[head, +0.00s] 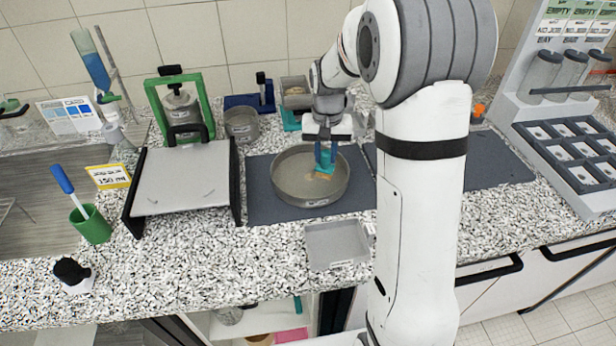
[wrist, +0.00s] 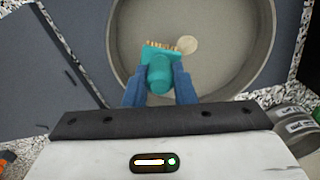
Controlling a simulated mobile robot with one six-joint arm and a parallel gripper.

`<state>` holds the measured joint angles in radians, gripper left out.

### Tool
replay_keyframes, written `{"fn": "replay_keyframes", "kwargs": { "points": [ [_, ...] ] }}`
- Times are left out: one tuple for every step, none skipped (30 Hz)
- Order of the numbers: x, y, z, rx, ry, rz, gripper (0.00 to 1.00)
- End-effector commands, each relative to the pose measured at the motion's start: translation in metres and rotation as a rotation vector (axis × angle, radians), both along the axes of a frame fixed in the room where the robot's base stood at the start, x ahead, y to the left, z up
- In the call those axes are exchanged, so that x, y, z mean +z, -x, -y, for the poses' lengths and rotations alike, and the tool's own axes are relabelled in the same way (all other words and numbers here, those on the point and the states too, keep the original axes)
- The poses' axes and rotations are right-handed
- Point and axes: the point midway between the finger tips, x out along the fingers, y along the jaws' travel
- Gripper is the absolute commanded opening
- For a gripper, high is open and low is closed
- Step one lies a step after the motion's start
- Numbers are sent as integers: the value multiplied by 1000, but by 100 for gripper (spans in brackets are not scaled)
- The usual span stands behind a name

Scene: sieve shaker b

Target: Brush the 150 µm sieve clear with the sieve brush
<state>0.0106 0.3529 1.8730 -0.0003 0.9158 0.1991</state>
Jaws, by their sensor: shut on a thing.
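The sieve (head: 283,192) is a round grey metal pan lying on a dark mat; its label is too small to read. In the wrist view its wall (wrist: 266,50) curves round my gripper. My gripper (head: 326,161) points down inside the sieve and is shut on the teal sieve brush (wrist: 158,68). The brush shows its pale bristles near the mesh; whether they touch it I cannot tell. A round tan patch (wrist: 188,45) lies on the mesh beside the bristles. The brush also shows in the head view (head: 321,170).
A grey square tray (head: 337,245) sits in front of the mat (head: 262,205). A flat grey plate with black sides (head: 183,178) stands at the left. A smaller round sieve (head: 241,125) stands behind. A green cup (head: 93,226) is at far left. A rack (head: 575,150) is at right.

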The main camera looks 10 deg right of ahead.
Motion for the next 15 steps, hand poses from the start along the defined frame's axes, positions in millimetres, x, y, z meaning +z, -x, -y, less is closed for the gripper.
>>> {"fn": "replay_keyframes", "kwargs": {
  "points": [
    [3,0,0,0,0,-1,1],
    [4,0,0,0,0,0,1],
    [8,0,0,0,0,0,1],
    [10,0,0,0,0,0,1],
    [14,0,0,0,0,0,1],
    [18,0,0,0,0,1,1],
    [21,0,0,0,0,1,1],
    [25,0,0,0,0,1,1],
    [29,0,0,0,0,1,1],
    [32,0,0,0,0,2,1],
    [35,0,0,0,0,2,1],
    [39,0,0,0,0,2,1],
    [42,0,0,0,0,2,1],
    [45,0,0,0,0,2,1],
    [49,0,0,0,0,1,1]
  ]
}}
